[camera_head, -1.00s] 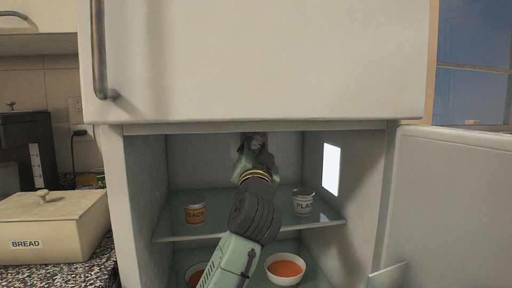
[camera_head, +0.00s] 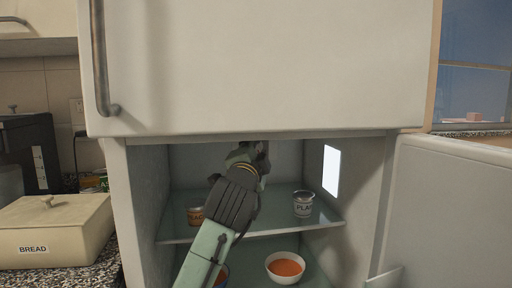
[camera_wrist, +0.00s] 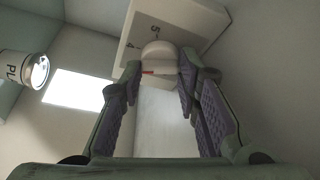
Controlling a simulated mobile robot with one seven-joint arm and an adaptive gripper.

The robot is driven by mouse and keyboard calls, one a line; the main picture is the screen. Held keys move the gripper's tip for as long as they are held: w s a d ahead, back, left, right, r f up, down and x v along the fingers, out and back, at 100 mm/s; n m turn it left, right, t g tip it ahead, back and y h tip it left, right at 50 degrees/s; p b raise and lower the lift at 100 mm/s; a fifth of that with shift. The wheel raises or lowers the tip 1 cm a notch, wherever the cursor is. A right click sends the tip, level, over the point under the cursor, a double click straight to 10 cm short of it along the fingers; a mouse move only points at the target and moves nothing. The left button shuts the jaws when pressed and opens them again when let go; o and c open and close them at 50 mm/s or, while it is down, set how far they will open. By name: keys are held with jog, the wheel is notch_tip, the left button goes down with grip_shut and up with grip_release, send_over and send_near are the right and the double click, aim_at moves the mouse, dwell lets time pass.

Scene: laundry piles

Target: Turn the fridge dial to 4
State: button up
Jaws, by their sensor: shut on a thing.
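The fridge dial (camera_wrist: 158,51) is a pale round knob on a white box (camera_wrist: 186,20) in the wrist view. The numbers 5 and 4 show on the box face, beside and to the left of the knob. A short red mark shows at the knob's near side. My gripper (camera_wrist: 160,76) has its two purple-padded fingers on either side of the knob, shut on it. In the head view my gripper (camera_head: 256,150) reaches up to the top back of the open fridge compartment; the dial is hidden there behind it and the upper door edge.
A jar (camera_head: 303,204) stands right on the glass shelf (camera_head: 270,225); an orange-brown jar (camera_head: 196,215) stands left, partly behind my arm. A bowl of orange soup (camera_head: 285,268) sits below. A lit panel (camera_head: 331,171) is on the right wall. The open fridge door (camera_head: 455,210) stands right.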

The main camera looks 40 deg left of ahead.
jog(key=shift+m+h, duration=0.3)
jog(key=shift+m, duration=0.4)
jog(key=o, duration=1.2)
jog(key=shift+c, duration=0.2)
jog(key=shift+r, duration=0.1)
jog(key=v, duration=0.8)
